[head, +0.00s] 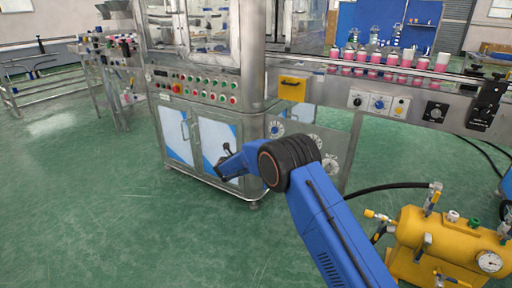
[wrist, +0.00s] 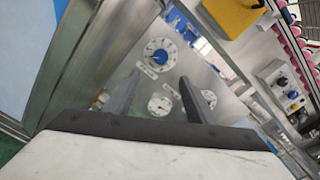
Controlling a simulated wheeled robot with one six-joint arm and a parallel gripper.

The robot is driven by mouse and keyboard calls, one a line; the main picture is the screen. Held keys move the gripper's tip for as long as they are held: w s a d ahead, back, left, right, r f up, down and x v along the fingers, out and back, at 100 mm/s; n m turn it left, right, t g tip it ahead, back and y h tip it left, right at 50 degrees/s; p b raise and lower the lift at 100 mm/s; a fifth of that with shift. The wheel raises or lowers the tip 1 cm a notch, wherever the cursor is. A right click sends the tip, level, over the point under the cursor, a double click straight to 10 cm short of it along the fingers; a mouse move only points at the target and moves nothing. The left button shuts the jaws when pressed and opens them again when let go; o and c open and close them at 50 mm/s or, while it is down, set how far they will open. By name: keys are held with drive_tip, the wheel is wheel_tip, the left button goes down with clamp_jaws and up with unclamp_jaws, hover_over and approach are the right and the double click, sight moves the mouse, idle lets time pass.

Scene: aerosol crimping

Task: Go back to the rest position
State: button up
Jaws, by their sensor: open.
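My gripper (wrist: 155,97) shows in the wrist view with its two dark fingers apart and nothing between them. Beyond the fingers is a metal panel with round dials (wrist: 160,52) and a blue knob. In the head view my blue arm reaches up from the bottom right, and my gripper (head: 226,160) is at its far end, in front of the white and blue cabinet doors (head: 222,148) of the crimping machine. I cannot tell the exact gap to the machine.
The crimping machine (head: 207,99) has rows of coloured buttons. A conveyor (head: 375,75) carries several pink cans at the upper right. A yellow tank (head: 445,240) with a gauge and hose stands at the lower right. The green floor (head: 90,215) is clear on the left.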

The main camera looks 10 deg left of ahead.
drive_tip(key=shift+s+a, duration=0.1)
drive_tip(key=shift+s, duration=0.25)
drive_tip(key=s+d+r+m+g+h, duration=0.1)
drive_tip(key=s+d+r+m+g, duration=0.35)
drive_tip(key=d, duration=0.75)
drive_tip(key=s+d+r+m+g+h, duration=0.1)
drive_tip(key=s+d+r+m, duration=0.6)
drive_tip(key=d, duration=0.5)
drive_tip(key=s+d+r+m+g+h, duration=0.1)
drive_tip(key=s+d+r+m+g, duration=0.2)
drive_tip(key=d+r, duration=0.65)
drive_tip(key=s+d+m+g+y, duration=0.1)
drive_tip(key=s+d+m, duration=0.3)
drive_tip(key=s+d, duration=0.45)
drive_tip(key=s+d+m+g+y, duration=0.2)
drive_tip(key=s+d+m, duration=0.3)
drive_tip(key=s, duration=0.6)
drive_tip(key=s+d+m+g+y, duration=0.1)
drive_tip(key=s+d+m, duration=0.4)
drive_tip(key=s, duration=0.5)
drive_tip(key=s+f+m+y, duration=0.2)
drive_tip(key=s+m, duration=0.3)
drive_tip(key=s, duration=0.6)
drive_tip(key=s+f+m+y, duration=0.3)
drive_tip(key=s+f+m, duration=0.2)
drive_tip(key=s, duration=0.7)
drive_tip(key=shift+s+a, duration=0.3)
